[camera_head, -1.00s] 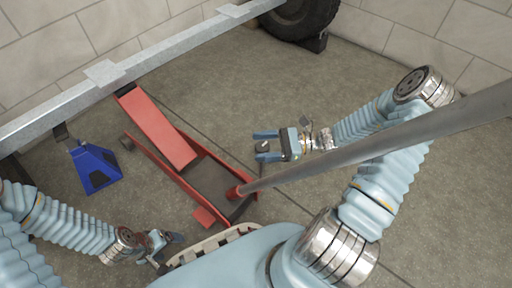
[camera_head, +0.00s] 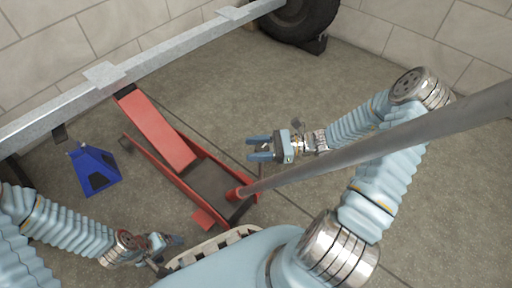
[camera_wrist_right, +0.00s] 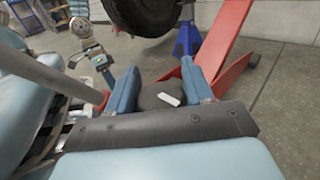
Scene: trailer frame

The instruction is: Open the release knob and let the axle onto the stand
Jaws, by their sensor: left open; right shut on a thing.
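The red floor jack (camera_head: 160,135) lies across the floor in the head view, its lift arm reaching under the grey trailer beam (camera_head: 185,40). Its long grey handle (camera_head: 370,140) rises toward the right. The blue stand (camera_head: 98,170) is on the floor at left, near the beam; I cannot tell contact with the axle, which I cannot make out. My right gripper (camera_head: 260,149) is right of the jack. In the right wrist view its fingers (camera_wrist_right: 160,90) are shut on a dark rounded knob (camera_wrist_right: 152,100) with a white mark. My left gripper (camera_head: 174,241) is open and empty at lower left.
Pale block walls (camera_head: 395,25) close off the back. The handle passes over my right arm. The floor between the jack and the right wall is clear.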

